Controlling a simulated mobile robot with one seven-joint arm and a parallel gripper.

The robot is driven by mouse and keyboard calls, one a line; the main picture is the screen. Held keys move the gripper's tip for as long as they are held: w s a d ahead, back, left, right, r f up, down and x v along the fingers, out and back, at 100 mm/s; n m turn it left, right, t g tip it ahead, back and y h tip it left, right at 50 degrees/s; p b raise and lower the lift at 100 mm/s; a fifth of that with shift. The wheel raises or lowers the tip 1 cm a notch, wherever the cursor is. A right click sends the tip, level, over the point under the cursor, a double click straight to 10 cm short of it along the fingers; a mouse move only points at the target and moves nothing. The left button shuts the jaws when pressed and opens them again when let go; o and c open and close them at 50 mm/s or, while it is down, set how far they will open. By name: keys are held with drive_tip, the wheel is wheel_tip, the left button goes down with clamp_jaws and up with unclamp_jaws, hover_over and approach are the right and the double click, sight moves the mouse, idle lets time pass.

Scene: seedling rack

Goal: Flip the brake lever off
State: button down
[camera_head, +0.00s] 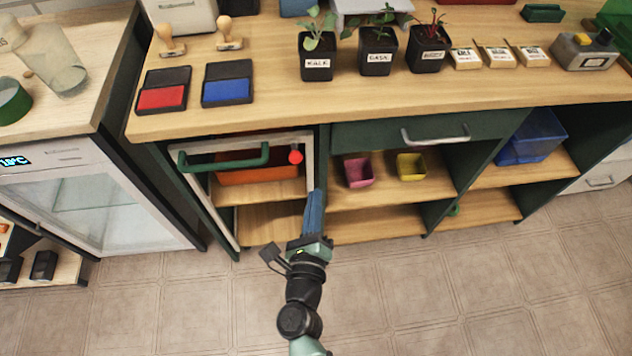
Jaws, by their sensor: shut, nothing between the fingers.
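A round red knob (296,157) shows at the upper right of a pale frame (309,145) in the left bay of the wooden bench; it looks like the end of the brake lever. The lever's arm is too small to make out, so I cannot tell its position. A green handle (222,160) runs across the front of the same frame, left of the knob. My gripper (315,194) is shut and empty. Its blue fingers point up and away, below and slightly right of the red knob and apart from it.
An orange tray (257,174) sits behind the green handle. Right of my gripper, the shelf holds a pink pot (358,172) and a yellow pot (410,166), under a drawer with a grey handle (436,136). Seedlings and stamp pads stand on the bench top (270,115). The tiled floor (450,290) is clear.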

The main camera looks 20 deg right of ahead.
drive_tip(key=shift+r+v, duration=0.1)
drive_tip(key=shift+v, duration=0.85)
drive_tip(key=shift+r+v, duration=0.15)
drive_tip(key=shift+v, duration=0.8)
drive_tip(key=shift+w+r, duration=0.1)
drive_tip(key=w+a+r+n+t+y, duration=0.2)
drive_tip(key=w+a+r+n+t, duration=0.3)
drive_tip(key=r, duration=0.6)
drive_tip(key=w+a+r+n+t+y, duration=0.1)
drive_tip(key=w+r+n+y, duration=0.15)
drive_tip(key=r+n, duration=0.6)
drive_tip(key=w+a+r+n+t+y, duration=0.3)
drive_tip(key=w+r+n, duration=0.1)
drive_tip(key=r, duration=1)
drive_tip(key=s+r+n+t+p, duration=0.1)
drive_tip(key=s+r+n+p, duration=0.3)
drive_tip(key=r, duration=0.9)
drive_tip(key=s+a+r+n+t+p, duration=0.1)
drive_tip(key=s+r+n+p, duration=0.3)
drive_tip(key=r, duration=1)
drive_tip(key=s+a+r+n+t+p, duration=0.1)
drive_tip(key=s+r+n+p, duration=0.3)
drive_tip(key=r+n, duration=0.4)
wheel_tip(320, 180, up, 6)
drive_tip(key=shift+s+r+t+y+p, duration=0.15)
drive_tip(key=shift+s+t+y+p, duration=0.15)
drive_tip(key=shift+s+t+y, duration=0.15)
